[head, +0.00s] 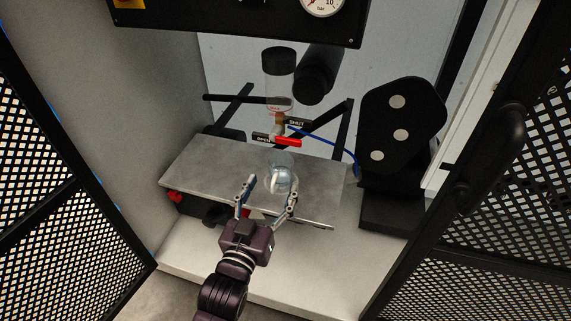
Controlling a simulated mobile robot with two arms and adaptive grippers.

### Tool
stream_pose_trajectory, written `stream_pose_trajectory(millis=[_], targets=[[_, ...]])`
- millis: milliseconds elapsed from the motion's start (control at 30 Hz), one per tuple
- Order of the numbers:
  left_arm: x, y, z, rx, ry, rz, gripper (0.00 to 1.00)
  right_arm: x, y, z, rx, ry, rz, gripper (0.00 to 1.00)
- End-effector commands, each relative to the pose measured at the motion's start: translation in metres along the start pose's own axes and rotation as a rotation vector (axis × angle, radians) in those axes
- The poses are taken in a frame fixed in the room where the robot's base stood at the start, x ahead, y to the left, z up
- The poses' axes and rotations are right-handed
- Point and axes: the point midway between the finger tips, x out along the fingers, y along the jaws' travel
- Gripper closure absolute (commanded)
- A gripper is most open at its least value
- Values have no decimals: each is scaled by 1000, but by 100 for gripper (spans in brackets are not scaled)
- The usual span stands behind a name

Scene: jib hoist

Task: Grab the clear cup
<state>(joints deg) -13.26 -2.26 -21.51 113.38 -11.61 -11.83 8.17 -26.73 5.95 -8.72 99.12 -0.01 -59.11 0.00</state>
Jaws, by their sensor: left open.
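The clear cup (281,173) stands on the grey metal plate (210,164), below a valve with a red handle (286,142). My left gripper (266,193) comes up from the bottom of the head view. Its two fingers are spread apart on the near side of the cup, and the right fingertip comes close to it. I cannot tell whether a finger touches the cup. The gripper is open and holds nothing. My right gripper is not in view.
A clear cylinder with a black cap (279,70) hangs above the valve. A black panel with a gauge (321,4) is overhead. A black block with pale discs (400,134) stands at right. Perforated doors (40,190) flank both sides. The plate's left part is clear.

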Motion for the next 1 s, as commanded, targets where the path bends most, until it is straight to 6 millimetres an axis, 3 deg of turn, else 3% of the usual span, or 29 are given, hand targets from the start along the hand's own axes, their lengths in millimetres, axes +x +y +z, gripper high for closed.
stream_pose_trajectory(millis=[367, 700, 1000], targets=[[32, -1, 0, 1, 3, 0, 35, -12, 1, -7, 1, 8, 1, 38], [74, -3, 3, 1, 2, 1, 35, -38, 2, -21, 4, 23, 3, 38], [78, -3, 3, 0, 1, 0, 35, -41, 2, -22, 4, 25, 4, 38]])
